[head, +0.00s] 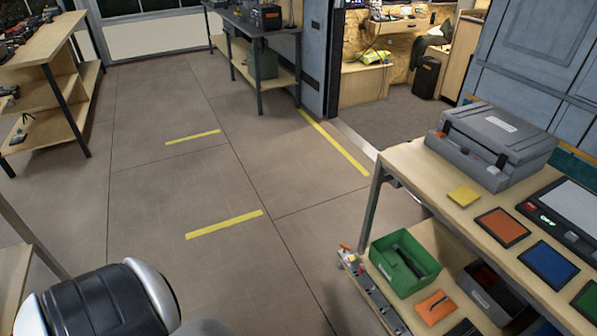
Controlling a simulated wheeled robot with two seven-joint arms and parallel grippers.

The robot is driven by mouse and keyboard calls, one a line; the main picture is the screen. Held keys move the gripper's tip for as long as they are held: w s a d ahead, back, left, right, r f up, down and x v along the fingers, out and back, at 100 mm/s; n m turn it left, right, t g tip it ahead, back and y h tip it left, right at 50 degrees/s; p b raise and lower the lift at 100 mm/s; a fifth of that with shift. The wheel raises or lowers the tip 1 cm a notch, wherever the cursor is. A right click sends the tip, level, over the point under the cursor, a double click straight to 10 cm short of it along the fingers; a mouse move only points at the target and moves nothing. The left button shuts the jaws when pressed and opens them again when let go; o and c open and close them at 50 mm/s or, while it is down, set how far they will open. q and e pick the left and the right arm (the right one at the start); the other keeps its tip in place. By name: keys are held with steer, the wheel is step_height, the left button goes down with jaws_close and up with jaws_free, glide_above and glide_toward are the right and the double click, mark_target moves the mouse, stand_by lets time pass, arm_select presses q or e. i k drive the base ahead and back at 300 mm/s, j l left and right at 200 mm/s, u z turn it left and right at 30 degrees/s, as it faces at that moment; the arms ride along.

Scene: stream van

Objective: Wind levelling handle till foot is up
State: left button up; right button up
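I see no levelling handle and no foot that I can make out in the head view. Neither of my grippers is in view. A rounded black and white part at the bottom left looks like part of my own body, and no fingers show on it.
A workbench (378,190) at the right bears a grey case (490,140); a green bin (404,262) sits on its lower shelf. Shelving (50,95) stands at the left, a dark table (255,30) at the back. A doorway (385,95) opens at upper right. The middle floor is clear.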

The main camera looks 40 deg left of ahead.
mark_target(345, 246)
steer(key=u, duration=0.95)
steer(key=i+j+z, duration=0.15)
steer(key=i+j, duration=0.3)
steer(key=i, duration=0.4)
steer(key=i+j+z, duration=0.2)
steer(key=i+j, duration=0.3)
steer(key=i, duration=0.3)
steer(key=i+j+z, duration=0.15)
steer(key=i+j, duration=0.5)
steer(key=i, duration=0.1)
